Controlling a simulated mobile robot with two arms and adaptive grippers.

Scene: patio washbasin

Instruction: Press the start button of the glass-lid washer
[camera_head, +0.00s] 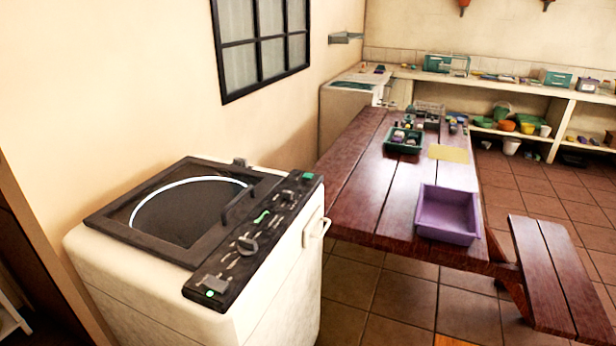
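The glass-lid washer (105,275) stands at the left against the wall, a white box with a black-framed top. Its glass lid (185,212) lies shut, with a pale ring visible through it and a dark handle on its right side. A black control panel (262,243) runs along the right edge of the top. On the panel are a grey knob (246,245), green marks, and a small lit green button or light (210,293) at the near end. I cannot tell for certain which control is the start button. Neither of my grippers is in view.
A wooden picnic table (385,185) stands right of the washer, holding a purple bin (447,214), a green tray (404,142) and a yellow mat (448,154). Its bench (562,275) is at the right. Tiled floor (375,290) lies free in front. A shelf counter (530,90) lines the back wall.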

